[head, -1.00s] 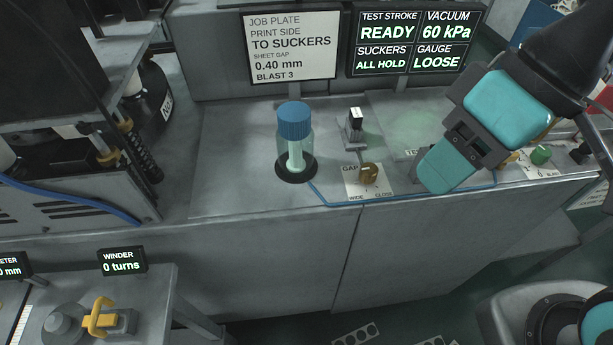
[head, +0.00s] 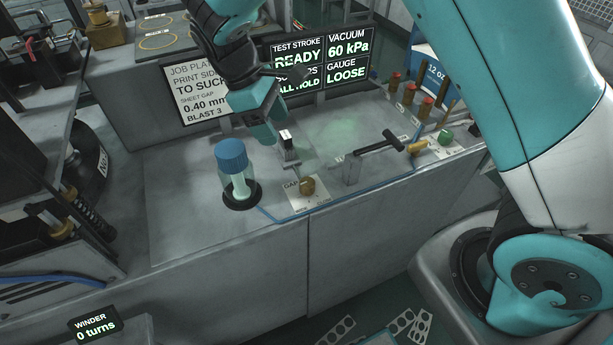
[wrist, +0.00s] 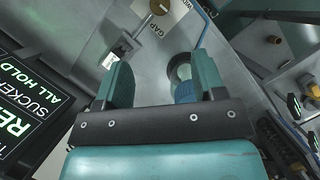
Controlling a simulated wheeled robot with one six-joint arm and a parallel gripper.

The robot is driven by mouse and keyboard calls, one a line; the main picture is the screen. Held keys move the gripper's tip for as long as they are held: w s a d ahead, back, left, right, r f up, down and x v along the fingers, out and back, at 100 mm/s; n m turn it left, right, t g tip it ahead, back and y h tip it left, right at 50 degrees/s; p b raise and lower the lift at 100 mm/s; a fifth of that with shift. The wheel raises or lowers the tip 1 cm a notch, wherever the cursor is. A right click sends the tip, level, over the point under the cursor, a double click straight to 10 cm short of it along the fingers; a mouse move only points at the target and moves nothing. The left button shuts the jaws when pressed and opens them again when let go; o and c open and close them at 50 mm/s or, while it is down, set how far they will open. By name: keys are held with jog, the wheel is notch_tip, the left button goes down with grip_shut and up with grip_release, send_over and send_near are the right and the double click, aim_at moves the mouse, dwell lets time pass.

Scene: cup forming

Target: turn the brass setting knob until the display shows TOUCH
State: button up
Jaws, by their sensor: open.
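The brass setting knob (head: 307,186) sits on a white card marked GAP on the bench top. It also shows at the top edge of the wrist view (wrist: 160,6). The display (head: 347,73) reads READY, 60 kPa and GAUGE LOOSE; my gripper partly hides its SUCKERS field. My gripper (head: 270,122) is open above the bench, behind and left of the knob and apart from it. In the wrist view the two teal fingers (wrist: 162,75) are spread with nothing held between them.
A blue-capped jar (head: 238,178) stands left of the knob; its cap shows near the right finger in the wrist view.

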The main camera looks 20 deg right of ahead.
aim_at(306, 181)
jog(key=p+x, duration=0.5)
jog(key=x, duration=1.2)
jog(key=shift+a+f, duration=0.1)
jog(key=shift+a, duration=0.05)
jog(key=c, duration=0.9)
